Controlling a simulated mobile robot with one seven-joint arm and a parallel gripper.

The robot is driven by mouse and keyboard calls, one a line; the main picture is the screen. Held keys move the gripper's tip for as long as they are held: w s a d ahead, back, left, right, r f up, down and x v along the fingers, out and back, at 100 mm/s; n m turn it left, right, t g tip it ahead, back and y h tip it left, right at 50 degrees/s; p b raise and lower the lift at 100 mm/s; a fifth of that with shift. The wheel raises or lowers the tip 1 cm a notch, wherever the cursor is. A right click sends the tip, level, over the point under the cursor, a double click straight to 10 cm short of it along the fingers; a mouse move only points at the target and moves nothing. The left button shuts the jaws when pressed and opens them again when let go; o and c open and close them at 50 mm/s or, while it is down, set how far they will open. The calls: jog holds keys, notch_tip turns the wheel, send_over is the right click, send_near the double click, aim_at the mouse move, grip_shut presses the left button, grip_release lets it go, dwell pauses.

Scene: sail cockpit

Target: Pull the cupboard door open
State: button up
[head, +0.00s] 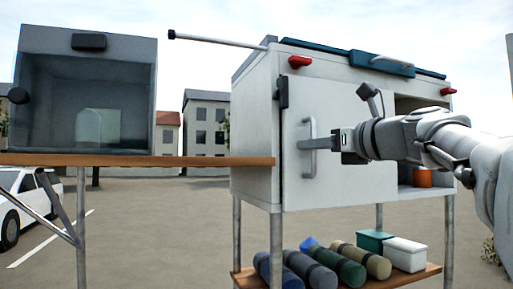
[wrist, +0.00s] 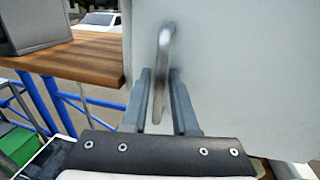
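The white cupboard (head: 255,150) stands on metal legs. Its pale flat door (head: 350,105) covers the left and middle of the front and looks shut or nearly so, with a thin dark line along its left edge. A grey vertical bar handle (head: 311,122) is near that edge. My gripper (head: 309,143) reaches in from the right, with its fingers at the handle. In the wrist view the handle (wrist: 163,60) stands between the two fingers (wrist: 161,90). They are close on either side and look shut on it. The exact contact is hard to see.
An open compartment (head: 418,150) right of the door holds an orange item (head: 422,178). A wooden counter (head: 190,161) with a grey glass-fronted box (head: 88,90) is at left. Several rolls (head: 310,270) and boxes (head: 404,253) lie on the shelf below.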

dwell(0.3)
grip_shut()
dwell(1.3)
